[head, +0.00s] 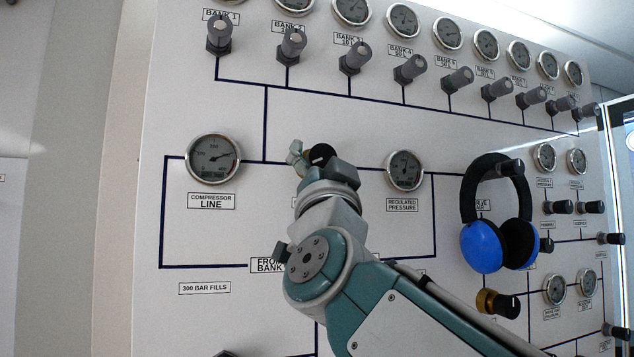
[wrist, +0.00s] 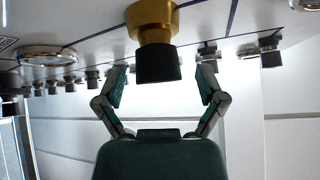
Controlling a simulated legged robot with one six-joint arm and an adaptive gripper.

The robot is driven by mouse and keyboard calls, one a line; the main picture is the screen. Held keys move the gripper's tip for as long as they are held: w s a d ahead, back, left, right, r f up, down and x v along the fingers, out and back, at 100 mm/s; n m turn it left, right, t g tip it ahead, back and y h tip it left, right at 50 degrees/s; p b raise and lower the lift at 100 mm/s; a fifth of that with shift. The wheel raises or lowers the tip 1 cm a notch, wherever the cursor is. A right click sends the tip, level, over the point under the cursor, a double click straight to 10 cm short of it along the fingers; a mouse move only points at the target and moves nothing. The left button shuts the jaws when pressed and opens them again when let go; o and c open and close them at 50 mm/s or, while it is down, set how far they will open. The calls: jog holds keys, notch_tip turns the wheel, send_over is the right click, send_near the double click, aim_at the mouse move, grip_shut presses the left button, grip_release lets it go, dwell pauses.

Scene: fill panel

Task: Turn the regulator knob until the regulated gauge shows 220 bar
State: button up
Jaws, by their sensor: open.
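The regulator knob, a black cap on a brass collar, shows in the wrist view (wrist: 157,60); in the head view its black cap (head: 322,155) is partly hidden by my wrist. My gripper (wrist: 161,82) is open, with one finger on each side of the black cap and a visible gap to both. In the head view my gripper (head: 318,164) is at the panel between two gauges. The regulated pressure gauge (head: 404,170) is a round dial to the right of my gripper. Its needle points roughly upward, but its numbers are too small to read.
The compressor line gauge (head: 214,158) is to the left. A row of bank valves (head: 354,58) and gauges runs above. Blue headphones (head: 499,225) hang at right, above another brass-and-black knob (head: 498,303). The panel's lower left is mostly clear.

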jog(key=v, duration=1.1)
jog(key=shift+s+f+y, duration=0.15)
jog(key=shift+f+y, duration=0.1)
jog(key=shift+y, duration=0.05)
dwell(1.7)
jog(key=shift+w+a+r, duration=0.1)
jog(key=shift+w+r, duration=0.15)
jog(key=shift+w, duration=0.25)
jog(key=shift+w+r, duration=0.25)
jog(key=shift+w, duration=0.3)
jog(key=x, duration=1)
jog(key=shift+w+r, duration=0.2)
jog(key=shift+r, duration=0.05)
jog(key=c, duration=1.2)
